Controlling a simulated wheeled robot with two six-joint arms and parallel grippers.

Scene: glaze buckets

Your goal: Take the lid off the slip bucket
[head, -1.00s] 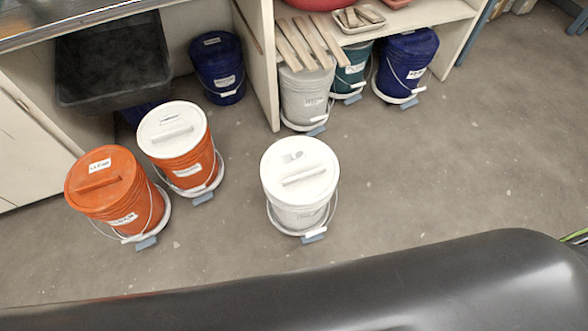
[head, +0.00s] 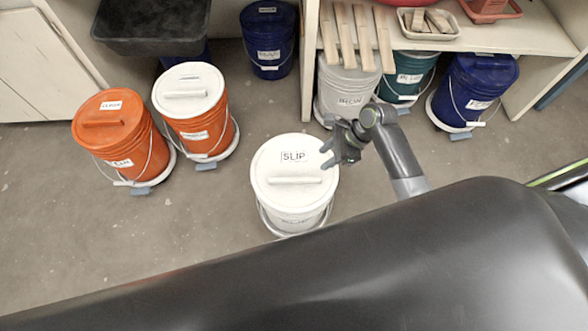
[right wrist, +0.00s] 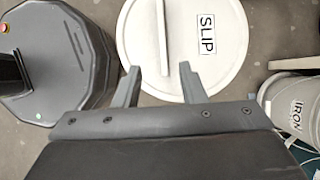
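The slip bucket (head: 292,216) is white and stands upright on the floor. Its white lid (head: 272,176) is on it, with a raised bar handle (head: 295,181) across the top and a label reading SLIP. My right gripper (head: 326,155) is at the lid's right edge in the head view, seemingly above it, and holds nothing. In the right wrist view the two fingers of the right gripper (right wrist: 158,80) are spread apart, with the lid (right wrist: 217,65) and its handle (right wrist: 161,35) beyond them. My left gripper is not in view.
An orange bucket (head: 119,151) and an orange bucket with a white lid (head: 203,135) stand to the left. Blue, teal and white buckets, including one labelled IRON (head: 345,85), stand by the shelf (head: 480,38). Floor around the slip bucket is clear.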

